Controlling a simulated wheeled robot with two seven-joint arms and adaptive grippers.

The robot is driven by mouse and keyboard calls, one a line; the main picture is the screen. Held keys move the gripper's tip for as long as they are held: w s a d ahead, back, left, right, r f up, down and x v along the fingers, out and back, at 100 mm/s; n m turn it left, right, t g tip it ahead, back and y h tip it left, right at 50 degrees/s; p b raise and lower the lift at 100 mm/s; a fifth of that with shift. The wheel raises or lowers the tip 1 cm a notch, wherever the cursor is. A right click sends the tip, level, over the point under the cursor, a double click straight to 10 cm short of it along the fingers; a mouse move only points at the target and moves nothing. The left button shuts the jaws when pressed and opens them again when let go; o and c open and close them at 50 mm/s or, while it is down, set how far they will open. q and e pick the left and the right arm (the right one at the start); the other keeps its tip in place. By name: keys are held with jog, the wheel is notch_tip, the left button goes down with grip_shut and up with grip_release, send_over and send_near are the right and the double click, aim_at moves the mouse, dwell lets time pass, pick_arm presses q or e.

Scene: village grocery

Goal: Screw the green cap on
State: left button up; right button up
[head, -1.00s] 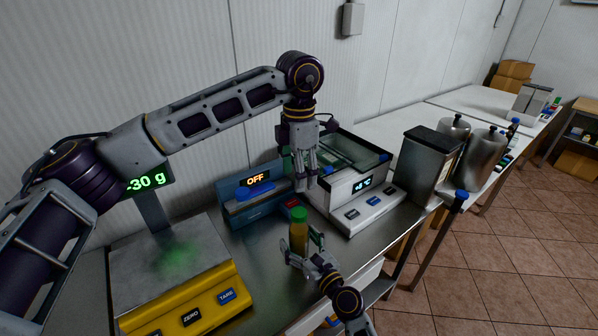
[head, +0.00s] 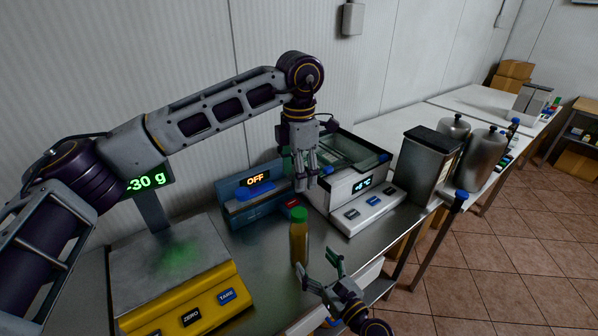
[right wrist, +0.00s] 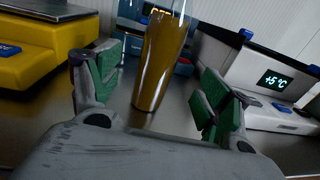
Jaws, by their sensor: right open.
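A slim bottle of amber liquid (head: 300,246) stands upright on the steel counter in the head view. A green cap (head: 299,215) sits at its top; I cannot tell how tight it is. In the right wrist view the bottle (right wrist: 160,62) shows beyond the fingers, its top cut off. My right gripper (head: 320,266) is open and empty, in front and to the right of the bottle, apart from it. My left gripper (head: 304,184) points down, above and behind the cap and apart from it; its finger opening is unclear.
A yellow scale (head: 190,305) stands left of the bottle. A blue device reading OFF (head: 250,200) and a white device with a display (head: 358,200) stand behind. A dark-lidded canister (head: 425,165) and metal jars (head: 481,155) are further right. Bare counter (head: 265,260) lies around the bottle.

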jog(key=shift+v, duration=1.45)
